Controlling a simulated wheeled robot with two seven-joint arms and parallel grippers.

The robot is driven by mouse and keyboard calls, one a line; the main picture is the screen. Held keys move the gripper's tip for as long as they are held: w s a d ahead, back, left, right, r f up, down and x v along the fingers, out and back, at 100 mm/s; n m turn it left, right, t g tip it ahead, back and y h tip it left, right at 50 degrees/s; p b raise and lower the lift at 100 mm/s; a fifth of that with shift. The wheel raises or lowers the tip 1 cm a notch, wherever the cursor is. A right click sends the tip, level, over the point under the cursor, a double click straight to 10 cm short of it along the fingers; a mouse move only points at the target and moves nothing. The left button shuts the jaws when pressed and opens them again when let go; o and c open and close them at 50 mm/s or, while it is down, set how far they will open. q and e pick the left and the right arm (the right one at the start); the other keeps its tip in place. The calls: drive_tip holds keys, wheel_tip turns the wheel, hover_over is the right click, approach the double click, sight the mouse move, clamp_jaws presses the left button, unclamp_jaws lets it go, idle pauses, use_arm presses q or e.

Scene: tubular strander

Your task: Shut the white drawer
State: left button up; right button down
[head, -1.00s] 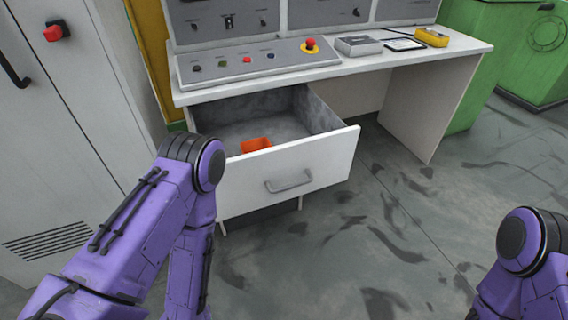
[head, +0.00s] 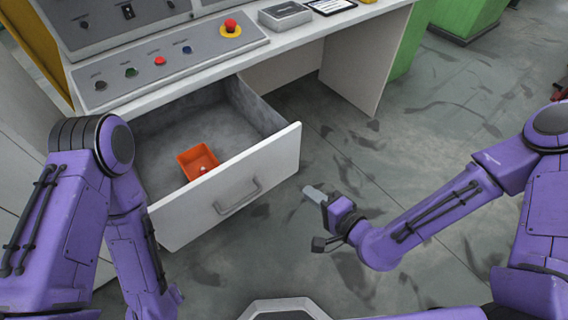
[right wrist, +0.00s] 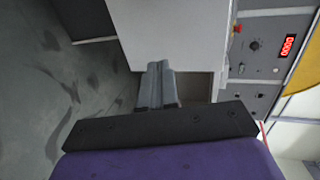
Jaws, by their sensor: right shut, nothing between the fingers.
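The white drawer (head: 226,187) stands pulled out below the desk in the head view. Its front has a grey bar handle (head: 237,196), and an orange bin (head: 197,161) with a small pale item sits inside. My right gripper (head: 312,192) is shut and empty, just right of the drawer front and apart from it in the picture. Its closed fingers also show in the right wrist view (right wrist: 157,86), in front of a white panel; I cannot tell whether that is the drawer front. My left arm crosses the drawer's left side, and its gripper is out of view.
The desk (head: 255,48) above the drawer carries a button panel (head: 165,62) with a red mushroom button (head: 231,27) and a grey box (head: 285,15). A white desk side panel (head: 365,65) stands at the right. The floor (head: 430,125) right of the drawer is clear.

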drive_tip(key=p, duration=0.2)
approach(277, 165)
drive_tip(key=x, duration=0.5)
drive_tip(key=shift+w+f, duration=0.1)
drive_tip(key=shift+w+a, duration=0.4)
drive_tip(key=shift+w, duration=0.15)
drive_tip(key=shift+f, duration=0.1)
